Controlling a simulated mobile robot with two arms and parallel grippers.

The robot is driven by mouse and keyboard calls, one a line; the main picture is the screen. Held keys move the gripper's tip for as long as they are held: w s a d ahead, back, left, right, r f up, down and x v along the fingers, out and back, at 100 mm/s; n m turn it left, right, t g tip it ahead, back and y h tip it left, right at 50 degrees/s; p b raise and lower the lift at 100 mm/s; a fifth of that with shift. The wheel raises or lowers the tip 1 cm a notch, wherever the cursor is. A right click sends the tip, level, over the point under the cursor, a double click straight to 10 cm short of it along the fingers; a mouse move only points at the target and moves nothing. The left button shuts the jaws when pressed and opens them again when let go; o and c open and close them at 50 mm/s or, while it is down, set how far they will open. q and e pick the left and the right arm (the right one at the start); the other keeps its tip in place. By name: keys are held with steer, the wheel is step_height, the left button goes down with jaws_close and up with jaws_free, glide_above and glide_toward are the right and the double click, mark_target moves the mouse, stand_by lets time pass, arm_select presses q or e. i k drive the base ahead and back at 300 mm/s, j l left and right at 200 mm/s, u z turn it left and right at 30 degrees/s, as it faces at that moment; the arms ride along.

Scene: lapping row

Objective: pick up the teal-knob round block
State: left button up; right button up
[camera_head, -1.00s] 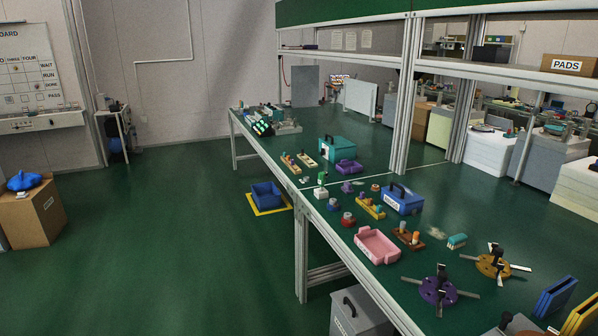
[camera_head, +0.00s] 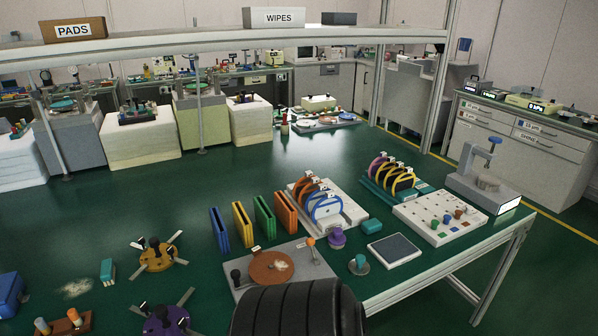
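A small round block with a teal knob (camera_head: 359,262) stands upright on the green bench top, right of centre. It sits between a grey plate with a brown disc and a dark square pad. A purple round block (camera_head: 337,238) stands just behind it. Neither of my grippers shows in this view. A black ribbed rounded form, which looks like part of my own arm, rises at the bottom centre in front of the bench.
The grey plate (camera_head: 314,267) is on the left and the dark pad (camera_head: 394,248) on the right. A white board with coloured knobs (camera_head: 409,209) and a rack of rings (camera_head: 347,221) stand behind. The bench's front edge is close by.

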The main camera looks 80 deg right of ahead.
mark_target(358, 267)
steer(key=z, duration=2.45)
